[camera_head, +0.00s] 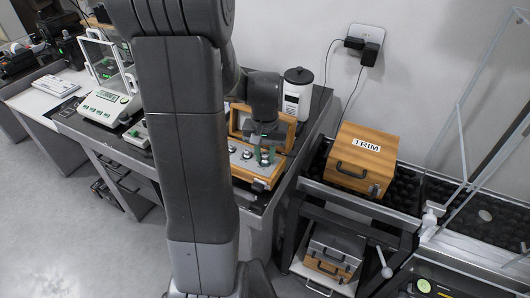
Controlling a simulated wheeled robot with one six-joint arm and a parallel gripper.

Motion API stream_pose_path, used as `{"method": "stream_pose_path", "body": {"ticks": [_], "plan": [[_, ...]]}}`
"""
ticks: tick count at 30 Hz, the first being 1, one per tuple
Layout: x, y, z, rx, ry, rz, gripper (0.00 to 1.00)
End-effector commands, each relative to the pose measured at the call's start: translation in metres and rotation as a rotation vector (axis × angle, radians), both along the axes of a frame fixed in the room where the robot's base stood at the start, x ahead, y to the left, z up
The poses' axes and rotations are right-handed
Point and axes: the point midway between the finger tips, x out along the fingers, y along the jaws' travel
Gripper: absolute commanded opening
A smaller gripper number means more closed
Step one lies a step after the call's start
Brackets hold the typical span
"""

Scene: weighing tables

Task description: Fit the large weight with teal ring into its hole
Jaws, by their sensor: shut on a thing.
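An open wooden case with a grey panel (240,170) stands at the right end of the long table, its lid raised at the back. My gripper (266,146) is over the right part of the case, pointing down, and is shut on a weight. A bit of green-teal shows at the fingers, but the weight itself is mostly hidden. The hole under it is hidden, and I cannot tell whether the weight touches the panel. My arm covers the left side of the case.
A white canister with a black lid (298,94) stands right behind the case. A wooden TRIM box (361,158) sits on the lower bench to the right. A balance (108,103) with a glass shield stands on the table at left. Clear floor lies at lower left.

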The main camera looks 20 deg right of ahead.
Motion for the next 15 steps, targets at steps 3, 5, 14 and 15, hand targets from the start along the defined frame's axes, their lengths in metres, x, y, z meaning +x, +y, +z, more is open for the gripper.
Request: {"method": "stream_pose_path", "body": {"ticks": [3,5,14,15], "plan": [[0.0001,0.0,-0.0045,0.0,0.0,0.0,0.0],[0.0001,0.0,-0.0053,-0.001,-0.001,0.0,0.0],[0.0001,0.0,-0.005,-0.001,-0.001,0.0,0.32],[0.0001,0.0,-0.005,-0.001,-0.001,0.0,0.4]]}}
